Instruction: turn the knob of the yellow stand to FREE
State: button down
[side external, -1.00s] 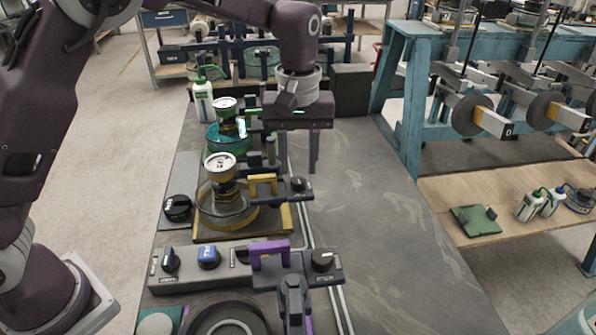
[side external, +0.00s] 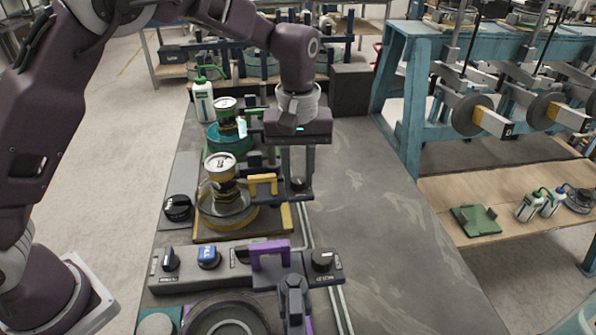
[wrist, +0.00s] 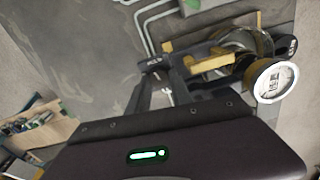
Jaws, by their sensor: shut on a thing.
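The yellow stand (side external: 286,218) carries a can (side external: 220,163) on a round turntable and has a yellow bracket (side external: 262,178). Its small dark knob (side external: 298,184) sits at the right end of its dark arm, beside the bracket. My gripper (side external: 299,186) points straight down with its fingers around this knob, shut on it. In the wrist view the fingers reach to the knob mount, left of the yellow bracket (wrist: 212,63) and the can (wrist: 275,82). The fingers mostly hide the knob, and I cannot read its setting.
A purple-handled stand (side external: 270,252) with its own knob (side external: 322,261) is in front. A green-and-teal stand (side external: 230,140) and a white bottle (side external: 203,100) stand behind. A black knob (side external: 178,207) is at left. The bench top to the right (side external: 390,230) is clear.

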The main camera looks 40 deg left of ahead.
aim_at(296, 179)
jog(key=n, duration=0.7)
jog(key=shift+s, duration=0.1)
jog(key=n, duration=0.3)
jog(key=shift+a+n, duration=0.1)
jog(key=shift+n, duration=0.3)
jog(key=shift+s+n, duration=0.1)
jog(key=shift+n, duration=1.7)
jog(key=shift+r, duration=0.1)
jog(key=c, duration=1.4)
grip_release()
jog(key=shift+c, duration=0.2)
notch_tip(296, 179, up, 7)
